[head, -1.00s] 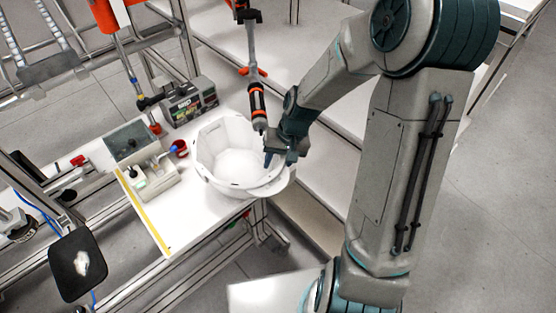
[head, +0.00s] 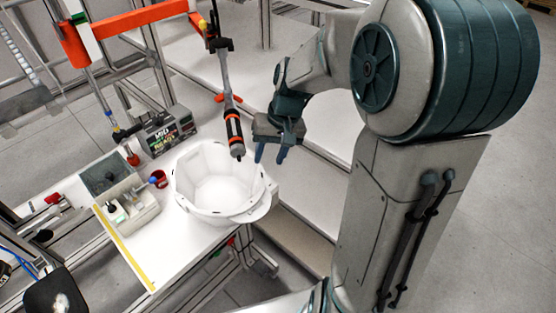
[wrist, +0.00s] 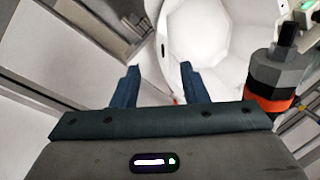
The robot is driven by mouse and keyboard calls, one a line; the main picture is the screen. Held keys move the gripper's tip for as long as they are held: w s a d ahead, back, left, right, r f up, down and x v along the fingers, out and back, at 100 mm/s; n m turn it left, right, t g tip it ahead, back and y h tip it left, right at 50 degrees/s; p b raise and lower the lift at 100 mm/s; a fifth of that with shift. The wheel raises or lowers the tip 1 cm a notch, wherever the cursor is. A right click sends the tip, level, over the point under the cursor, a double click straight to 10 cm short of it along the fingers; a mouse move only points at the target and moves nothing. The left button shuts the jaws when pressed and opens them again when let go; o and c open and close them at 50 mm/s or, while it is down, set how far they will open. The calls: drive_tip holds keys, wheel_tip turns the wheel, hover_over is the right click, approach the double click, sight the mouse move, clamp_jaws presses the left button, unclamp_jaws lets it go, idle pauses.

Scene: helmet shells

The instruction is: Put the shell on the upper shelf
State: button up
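The white helmet shell (head: 218,184) sits open side up on the white workbench (head: 145,245) in the head view. It also shows in the wrist view (wrist: 212,40), beyond the fingertips. My gripper (head: 271,153) is above and to the right of the shell, apart from it. Its two blue fingers stand apart with nothing between them, as the wrist view (wrist: 158,75) shows. White shelf surfaces (head: 190,75) lie behind and to the right of the bench; I cannot tell which one is the upper shelf.
A hanging screwdriver (head: 234,130) with orange bands is close beside my gripper and over the shell's far edge. Metal frame rails surround the bench.

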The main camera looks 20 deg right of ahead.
drive_tip(key=s+d+r+n+t+h, duration=0.1)
drive_tip(key=s+r, duration=0.5)
drive_tip(key=s, duration=0.8)
drive_tip(key=shift+s+d+t+h, duration=0.15)
drive_tip(key=shift+d+t+h, duration=0.05)
drive_tip(key=shift+t+h, duration=0.75)
drive_tip(key=shift+s+d, duration=0.15)
drive_tip(key=shift+s, duration=0.35)
drive_tip(key=shift+c, duration=1)
drive_tip(key=shift+n, duration=0.3)
